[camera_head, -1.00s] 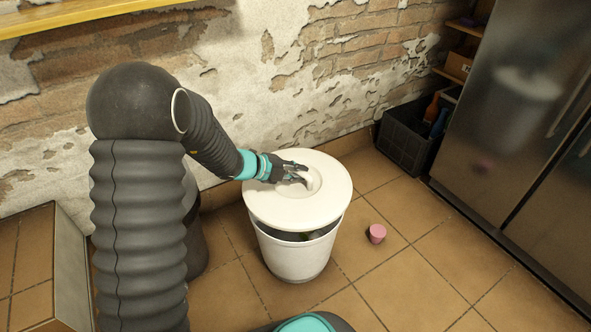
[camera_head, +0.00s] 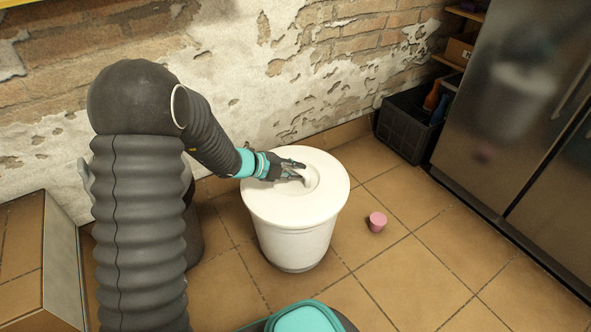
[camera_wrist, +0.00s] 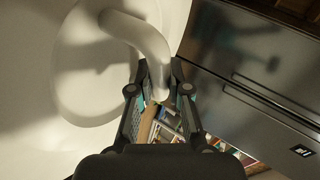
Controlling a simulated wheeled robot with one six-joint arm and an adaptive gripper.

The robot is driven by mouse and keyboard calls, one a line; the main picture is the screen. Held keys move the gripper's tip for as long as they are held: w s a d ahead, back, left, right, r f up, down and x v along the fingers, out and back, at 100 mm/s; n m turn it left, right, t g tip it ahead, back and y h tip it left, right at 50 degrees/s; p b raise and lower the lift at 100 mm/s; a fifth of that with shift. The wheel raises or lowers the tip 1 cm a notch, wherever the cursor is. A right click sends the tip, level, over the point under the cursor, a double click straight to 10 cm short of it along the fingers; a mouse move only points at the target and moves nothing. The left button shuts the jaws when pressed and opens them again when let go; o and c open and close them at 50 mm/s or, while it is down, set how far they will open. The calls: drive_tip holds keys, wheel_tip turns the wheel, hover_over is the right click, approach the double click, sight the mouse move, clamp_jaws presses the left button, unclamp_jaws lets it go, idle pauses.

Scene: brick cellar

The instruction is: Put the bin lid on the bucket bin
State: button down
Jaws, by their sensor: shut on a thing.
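The bin lid (camera_head: 271,207) is a round white disc with a recessed middle and a curved handle. It lies over the top of the white bucket bin (camera_head: 296,246), and no gap shows between them on the near side. My gripper (camera_head: 298,171) is at the lid's recess, shut on the handle. In the wrist view the lid (camera_wrist: 40,130) fills the left side, and its handle (camera_wrist: 150,42) runs down between the fingers of my gripper (camera_wrist: 160,95). The inside of the bin is hidden under the lid.
A black crate (camera_head: 404,130) with bottles is by the wall, beside a steel fridge (camera_head: 505,110). Floor in front right is clear.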

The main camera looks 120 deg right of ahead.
drive_tip(key=shift+f+b, duration=0.35)
drive_tip(key=shift+f, duration=0.1)
drive_tip(key=c, duration=1)
unclamp_jaws()
drive_tip(key=shift+c, duration=0.2)
drive_tip(key=v, duration=1.2)
